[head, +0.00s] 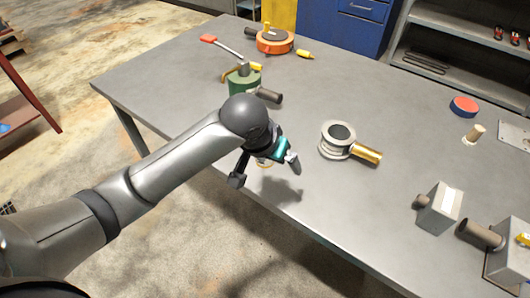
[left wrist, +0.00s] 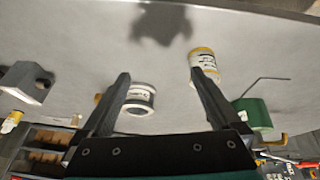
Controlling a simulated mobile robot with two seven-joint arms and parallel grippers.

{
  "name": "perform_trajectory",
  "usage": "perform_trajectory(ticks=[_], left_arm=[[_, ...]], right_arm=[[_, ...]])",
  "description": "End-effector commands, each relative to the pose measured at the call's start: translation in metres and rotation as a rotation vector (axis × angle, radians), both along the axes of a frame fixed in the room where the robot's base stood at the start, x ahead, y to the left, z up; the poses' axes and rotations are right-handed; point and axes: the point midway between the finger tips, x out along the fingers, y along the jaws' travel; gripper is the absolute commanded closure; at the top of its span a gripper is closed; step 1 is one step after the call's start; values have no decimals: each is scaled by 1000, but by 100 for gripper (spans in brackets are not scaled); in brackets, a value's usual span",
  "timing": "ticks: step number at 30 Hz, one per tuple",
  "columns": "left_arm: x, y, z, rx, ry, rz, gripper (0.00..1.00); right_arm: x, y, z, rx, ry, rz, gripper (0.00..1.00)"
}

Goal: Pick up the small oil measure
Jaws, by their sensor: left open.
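A small white can with yellow ends and a label (left wrist: 203,62), likely the oil measure, stands on the grey table in the left wrist view, close beside the tip of one finger. My left gripper, also in the left wrist view (left wrist: 160,74), is open and empty above the table's near edge. The can appears to be off to one side, not centred between the fingers. My right gripper is not in view.
A silver ring-shaped part (head: 338,139) with a brass rod lies right of the gripper. Grey blocks (head: 438,208) stand at the right. The table (head: 330,85) is bare between them.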

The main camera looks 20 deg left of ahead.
Motion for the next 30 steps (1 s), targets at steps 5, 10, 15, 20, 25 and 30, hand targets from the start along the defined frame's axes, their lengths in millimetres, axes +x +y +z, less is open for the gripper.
perform_trajectory(ticks=[5, 10, 15, 20, 25, 30], left_arm=[[26, 25, 43, 59, 3, 81, 3], [37, 44, 68, 93, 13, 155, 3], [41, 52, 74, 104, 19, 188, 3], [50, 53, 50, 105, 24, 193, 3], [64, 52, 15, 104, 22, 192, 3], [75, 52, -8, 104, 20, 192, 3]], right_arm=[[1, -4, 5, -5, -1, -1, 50], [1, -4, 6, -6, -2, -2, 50], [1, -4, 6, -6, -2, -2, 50], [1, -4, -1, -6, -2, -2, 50], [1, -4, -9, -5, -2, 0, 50], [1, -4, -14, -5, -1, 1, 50]])
